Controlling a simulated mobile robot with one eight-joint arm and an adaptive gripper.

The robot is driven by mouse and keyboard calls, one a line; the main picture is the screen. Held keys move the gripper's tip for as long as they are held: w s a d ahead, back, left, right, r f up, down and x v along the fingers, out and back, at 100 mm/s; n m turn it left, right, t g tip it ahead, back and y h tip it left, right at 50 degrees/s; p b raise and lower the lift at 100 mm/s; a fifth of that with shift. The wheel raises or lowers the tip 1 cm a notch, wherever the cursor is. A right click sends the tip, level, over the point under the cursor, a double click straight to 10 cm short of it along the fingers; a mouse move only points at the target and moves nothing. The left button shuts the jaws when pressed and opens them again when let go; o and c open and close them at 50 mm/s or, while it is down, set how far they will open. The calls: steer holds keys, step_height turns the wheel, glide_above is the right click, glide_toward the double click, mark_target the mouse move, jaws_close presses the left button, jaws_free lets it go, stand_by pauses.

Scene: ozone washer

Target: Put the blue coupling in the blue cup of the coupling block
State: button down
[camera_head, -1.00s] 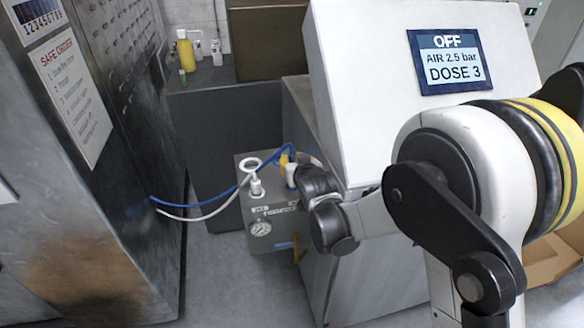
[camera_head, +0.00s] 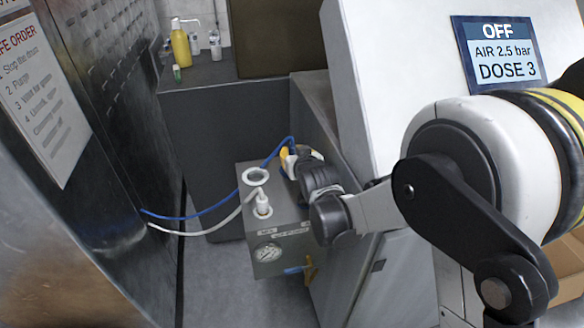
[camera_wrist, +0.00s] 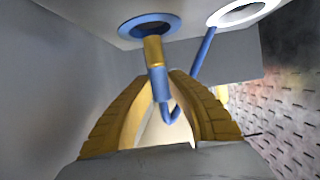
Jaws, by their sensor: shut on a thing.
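My gripper (camera_wrist: 163,82) has yellow fingers shut on the blue coupling (camera_wrist: 157,80). In the wrist view its brass end points at the blue-rimmed cup (camera_wrist: 175,24) and overlaps the cup opening. I cannot tell whether the end is inside. A blue hose curls from the coupling's other end. In the head view my gripper (camera_head: 289,160) is at the right side of the grey coupling block (camera_head: 285,258); the blue cup is hidden there. A white-rimmed cup (camera_head: 247,179) is on the block top, and a white coupling (camera_head: 262,203) stands in front of it.
The blue hose (camera_head: 200,214) and white hose (camera_head: 200,232) run left to the dark metal machine (camera_head: 110,110). A gauge (camera_head: 267,253) and a blue-handled valve (camera_head: 296,269) are on the block front. The white cabinet (camera_head: 400,100) stands close on the right. Bottles (camera_head: 180,48) stand behind.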

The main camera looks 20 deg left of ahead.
step_height(320, 180, down, 4)
steer(key=shift+f+b, duration=0.1)
steer(key=shift+b, duration=0.75)
steer(key=shift+r, duration=0.25)
steer(key=shift+f, duration=0.1)
steer(key=c, duration=1.4)
jaws_free()
steer(key=shift+f, duration=0.1)
steer(key=shift+r, duration=0.2)
steer(key=p+v, duration=0.4)
steer(key=v, duration=0.7)
steer(key=shift+s+d+r+p, duration=0.1)
steer(key=shift+s+d+p, duration=0.2)
steer(key=shift+s, duration=0.1)
